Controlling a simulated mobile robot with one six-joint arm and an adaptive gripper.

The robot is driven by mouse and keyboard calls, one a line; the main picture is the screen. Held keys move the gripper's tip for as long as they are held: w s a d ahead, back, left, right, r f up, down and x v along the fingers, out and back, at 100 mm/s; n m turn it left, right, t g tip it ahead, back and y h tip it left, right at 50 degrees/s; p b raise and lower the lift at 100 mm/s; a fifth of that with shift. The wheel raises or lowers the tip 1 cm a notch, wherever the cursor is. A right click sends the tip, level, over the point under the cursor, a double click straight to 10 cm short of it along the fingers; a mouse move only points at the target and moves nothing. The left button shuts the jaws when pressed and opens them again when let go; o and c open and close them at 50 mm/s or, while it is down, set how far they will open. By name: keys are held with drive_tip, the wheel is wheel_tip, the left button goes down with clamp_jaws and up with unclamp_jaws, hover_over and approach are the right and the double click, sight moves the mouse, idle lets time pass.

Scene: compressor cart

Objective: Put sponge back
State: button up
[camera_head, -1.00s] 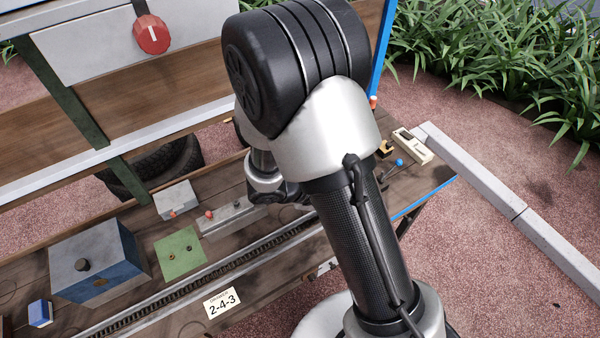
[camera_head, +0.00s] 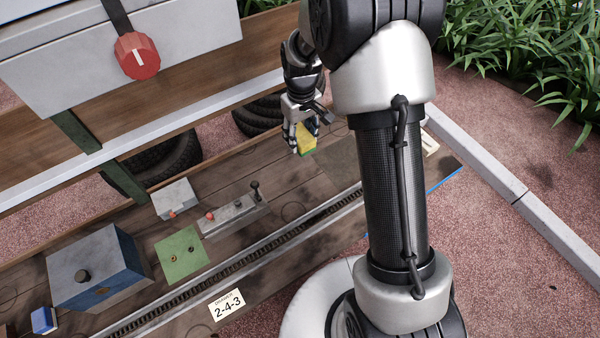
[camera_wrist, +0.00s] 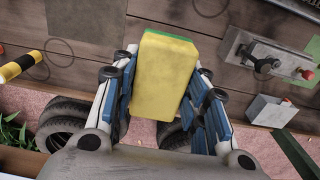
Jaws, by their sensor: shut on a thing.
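The sponge is a yellow block with a green layer on one face. In the head view the sponge (camera_head: 307,146) hangs below my gripper (camera_head: 299,133), over the back part of the wooden cart bed. In the wrist view the sponge (camera_wrist: 163,76) fills the middle, clasped between the two blue-padded fingers of my gripper (camera_wrist: 163,90). The gripper is shut on it. The sponge looks held above the bed, apart from the boards, though the exact height cannot be told.
A grey lever panel (camera_head: 232,213), a small grey box (camera_head: 175,198), a green plate (camera_head: 181,254) and a large blue-grey box (camera_head: 100,267) stand left on the bed. A yellow-black cylinder (camera_wrist: 20,67) shows in the wrist view.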

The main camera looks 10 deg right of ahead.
sight(301, 178)
wheel_tip(301, 178, down, 19)
drive_tip(key=b, duration=0.4)
drive_tip(key=shift+r, duration=0.15)
drive_tip(key=shift+c, duration=0.3)
drive_tip(key=shift+s+r, duration=0.1)
drive_tip(key=o, duration=1)
